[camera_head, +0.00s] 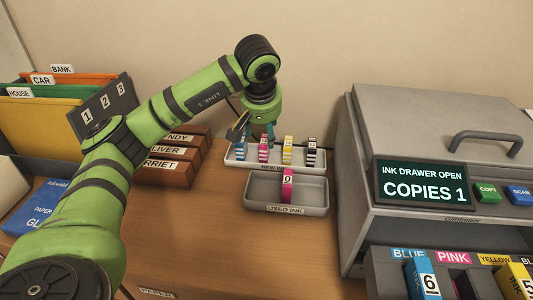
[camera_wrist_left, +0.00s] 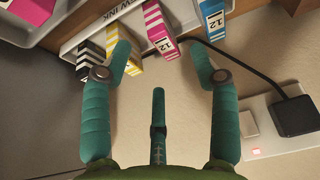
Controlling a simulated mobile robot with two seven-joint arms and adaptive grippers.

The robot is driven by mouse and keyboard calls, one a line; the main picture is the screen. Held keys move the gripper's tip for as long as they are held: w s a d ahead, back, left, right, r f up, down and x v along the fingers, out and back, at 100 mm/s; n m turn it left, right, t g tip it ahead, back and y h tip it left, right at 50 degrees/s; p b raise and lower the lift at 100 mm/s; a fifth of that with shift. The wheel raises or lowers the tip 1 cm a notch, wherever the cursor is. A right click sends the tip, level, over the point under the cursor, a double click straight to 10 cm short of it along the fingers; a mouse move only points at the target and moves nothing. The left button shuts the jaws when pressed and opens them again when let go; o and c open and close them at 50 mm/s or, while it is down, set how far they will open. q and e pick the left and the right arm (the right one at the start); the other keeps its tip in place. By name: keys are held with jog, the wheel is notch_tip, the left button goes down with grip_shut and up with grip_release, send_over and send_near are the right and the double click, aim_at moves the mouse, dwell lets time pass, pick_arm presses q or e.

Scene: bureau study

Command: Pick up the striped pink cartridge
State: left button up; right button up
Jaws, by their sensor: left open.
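The striped pink cartridge (camera_head: 263,149) stands in the "NEW INK" tray (camera_head: 232,163), between a striped blue cartridge (camera_head: 240,143) and a striped yellow one (camera_head: 287,150). In the left wrist view the striped pink cartridge (camera_wrist_left: 158,28) is at the top, beyond the spread fingers and roughly centred between them. My left gripper (camera_head: 256,132) is open and empty, just above and behind the blue and pink cartridges. It also shows in the left wrist view (camera_wrist_left: 160,62), with a clear gap between its fingers. My right gripper is not in view.
A striped black cartridge (camera_head: 311,152) stands at the tray's right end. The "USED INK" tray (camera_head: 255,190) in front holds a pink cartridge (camera_head: 287,186) marked 0. The grey printer (camera_head: 420,120) stands right, its drawer (camera_head: 385,275) open. A cable and plug (camera_wrist_left: 293,115) lie behind.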

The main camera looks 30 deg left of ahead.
aim_at(266, 142)
pick_arm(q)
jog(key=x, duration=0.5)
jog(key=shift+w+f, duration=0.1)
jog(key=shift+f, duration=0.3)
jog(key=c, duration=1.2)
